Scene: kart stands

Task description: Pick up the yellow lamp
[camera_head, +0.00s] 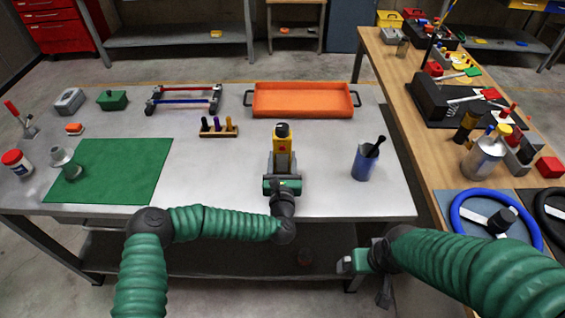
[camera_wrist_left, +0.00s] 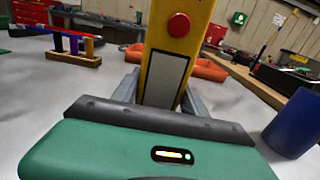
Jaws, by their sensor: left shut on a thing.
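The yellow lamp (camera_head: 282,155) is upright at the middle of the grey table, with a dark top and a red button. My left gripper (camera_head: 283,178) is shut on its lower part. In the left wrist view the lamp (camera_wrist_left: 179,50) stands between the two grey fingers (camera_wrist_left: 160,92), its red button facing me. The lamp's base is hidden behind the gripper, so I cannot tell whether it touches the table. My right gripper (camera_head: 352,262) is low, off the table's front edge at the right, and its finger gap is not clear.
An orange tray (camera_head: 303,116) lies behind the lamp. A blue cup (camera_head: 363,164) with a dark tool stands to the right. A cluttered wooden bench (camera_head: 440,150) runs along the right.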

